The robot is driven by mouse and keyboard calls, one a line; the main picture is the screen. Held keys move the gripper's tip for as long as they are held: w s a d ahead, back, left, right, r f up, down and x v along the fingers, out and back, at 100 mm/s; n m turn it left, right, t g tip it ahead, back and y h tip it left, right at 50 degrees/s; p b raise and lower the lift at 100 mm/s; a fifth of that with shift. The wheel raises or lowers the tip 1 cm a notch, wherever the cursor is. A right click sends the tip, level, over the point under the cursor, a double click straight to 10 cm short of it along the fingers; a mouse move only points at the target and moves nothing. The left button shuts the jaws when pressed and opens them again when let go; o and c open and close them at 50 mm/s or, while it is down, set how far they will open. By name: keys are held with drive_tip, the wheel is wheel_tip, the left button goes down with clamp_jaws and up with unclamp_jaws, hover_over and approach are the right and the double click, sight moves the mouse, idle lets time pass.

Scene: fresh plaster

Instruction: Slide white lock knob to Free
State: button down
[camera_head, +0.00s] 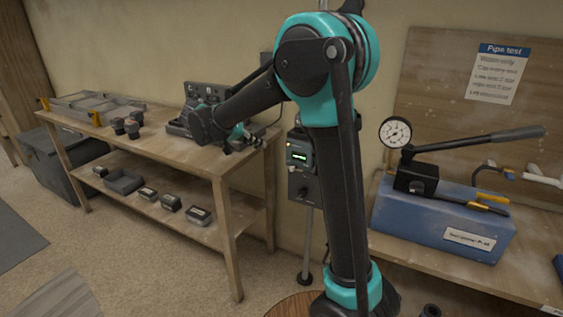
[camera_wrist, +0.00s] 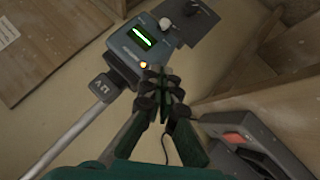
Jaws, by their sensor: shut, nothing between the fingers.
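In the wrist view, a grey control box (camera_wrist: 122,42) with a lit green display (camera_wrist: 142,37) is mounted on a pole. A small white knob (camera_wrist: 165,24) is on the dark panel beside the display, with a black knob (camera_wrist: 193,8) further right. Lettering beside the white knob is too small to read. My gripper (camera_wrist: 161,76) is shut and empty, below the display and a small glowing amber button (camera_wrist: 143,65), apart from the white knob. The control box also shows in the head view (camera_head: 299,146), partly hidden by my arm.
A wooden bench (camera_head: 225,172) with trays and tools stands at left. A blue pump box (camera_head: 425,220) with a gauge (camera_head: 395,132) and long lever sits on the right bench. A black and red item (camera_wrist: 245,148) lies at lower right of the wrist view.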

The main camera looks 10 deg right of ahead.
approach(291, 164)
drive_tip(key=w+d, duration=0.2)
drive_tip(key=d, duration=0.1)
drive_tip(key=shift+s+d+f, duration=0.2)
drive_tip(key=shift+f, duration=0.35)
drive_tip(key=shift+s+d+f, duration=0.15)
drive_tip(key=shift+d+f, duration=0.1)
drive_tip(key=shift+f, duration=0.3)
drive_tip(key=shift+s+d+f, duration=0.2)
drive_tip(key=shift+f, duration=0.35)
drive_tip(key=shift+s+d, duration=0.4)
drive_tip(key=shift+d, duration=0.2)
drive_tip(key=shift+s+d, duration=0.45)
drive_tip(key=shift+d, duration=0.1)
